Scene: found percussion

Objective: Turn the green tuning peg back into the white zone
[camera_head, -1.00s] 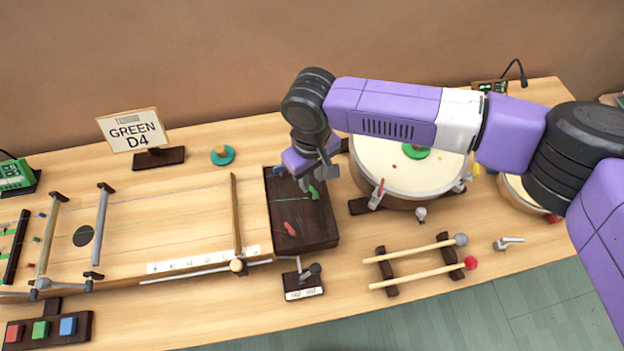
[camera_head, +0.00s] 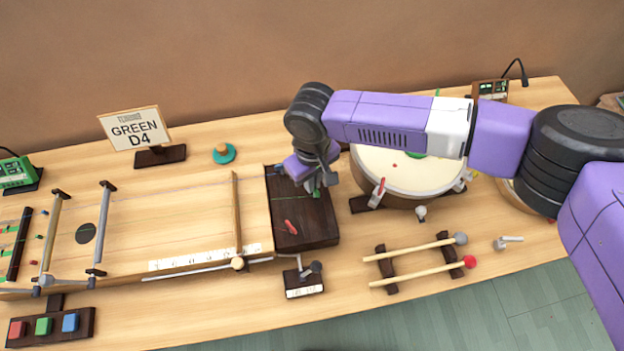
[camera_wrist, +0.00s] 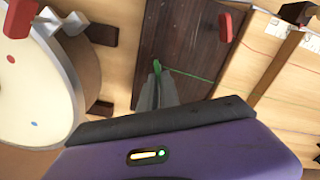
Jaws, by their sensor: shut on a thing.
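The green tuning peg (camera_wrist: 157,66) stands on the dark peg block (camera_wrist: 190,30). In the wrist view its top shows at the tips of my gripper (camera_wrist: 157,72), which is shut on it. A green string runs from the peg to the right there. In the head view my gripper (camera_head: 316,186) is low over the right part of the dark block (camera_head: 305,232) and mostly hides the green peg. A red peg (camera_head: 290,226) on the same block is clear of my gripper, and shows in the wrist view (camera_wrist: 225,27). I cannot make out a white zone at the green peg.
A sign (camera_head: 134,127) reading "GREEN D4" stands at the back left. A drum (camera_head: 400,178) is close to the right of the block. Two mallets (camera_head: 415,258) lie on a rack in front. A small crank stand (camera_head: 304,285) stands before the block.

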